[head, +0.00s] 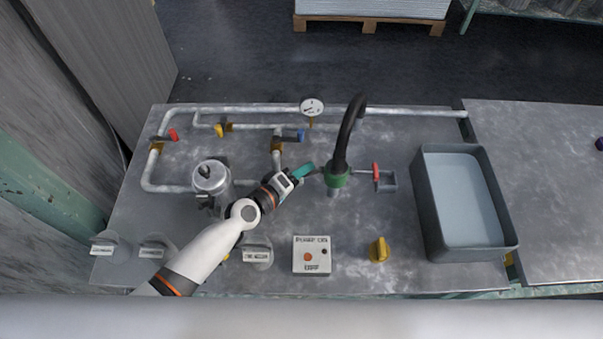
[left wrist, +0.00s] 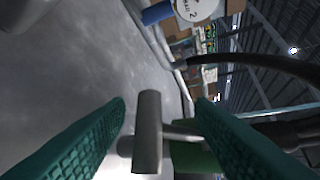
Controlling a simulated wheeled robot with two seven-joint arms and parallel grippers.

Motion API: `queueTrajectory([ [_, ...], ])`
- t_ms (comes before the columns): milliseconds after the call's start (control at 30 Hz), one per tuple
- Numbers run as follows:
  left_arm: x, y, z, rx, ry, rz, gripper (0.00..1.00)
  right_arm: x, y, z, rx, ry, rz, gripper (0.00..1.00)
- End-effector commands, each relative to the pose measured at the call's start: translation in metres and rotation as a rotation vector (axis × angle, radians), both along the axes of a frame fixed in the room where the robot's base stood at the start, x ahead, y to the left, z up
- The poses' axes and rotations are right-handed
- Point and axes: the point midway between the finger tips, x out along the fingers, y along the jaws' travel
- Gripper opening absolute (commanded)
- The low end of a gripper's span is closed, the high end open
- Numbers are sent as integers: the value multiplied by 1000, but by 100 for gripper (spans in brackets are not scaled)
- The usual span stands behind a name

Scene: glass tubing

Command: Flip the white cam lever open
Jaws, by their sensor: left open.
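A green coupling (head: 336,177) sits on the bench under a black hose, with a pale lever at its left side that is tiny and unclear in the head view. In the left wrist view that lever is a pale grey bar (left wrist: 148,132) on a thin pin, in front of the green coupling body (left wrist: 192,156). My left gripper (head: 309,169) reaches in from the left, just beside the coupling. Its teal fingers are open; the bar stands between them in the left wrist view (left wrist: 160,104), with gaps on both sides. My right gripper is not in view.
The black hose (head: 347,135) rises over the coupling. A red-handled part (head: 376,171) is to its right, then a grey tub (head: 431,205). A metal canister (head: 211,178) stands left of my gripper. Pipes with a gauge (head: 312,106) run behind. A labelled button box (head: 312,255) is in front.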

Motion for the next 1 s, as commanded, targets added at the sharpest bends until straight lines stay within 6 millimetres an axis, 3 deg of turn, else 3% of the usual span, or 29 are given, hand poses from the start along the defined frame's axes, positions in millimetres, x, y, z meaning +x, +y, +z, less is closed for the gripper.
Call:
queueTrajectory([
  [333,3,-3,-1,0,0,0,49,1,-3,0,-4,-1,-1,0],
  [600,3,-3,-1,0,0,0,6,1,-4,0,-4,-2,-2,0],
  [867,3,-4,-1,4,0,-2,5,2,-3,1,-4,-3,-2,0],
  [1000,2,-4,3,21,2,-2,4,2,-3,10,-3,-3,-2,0],
])
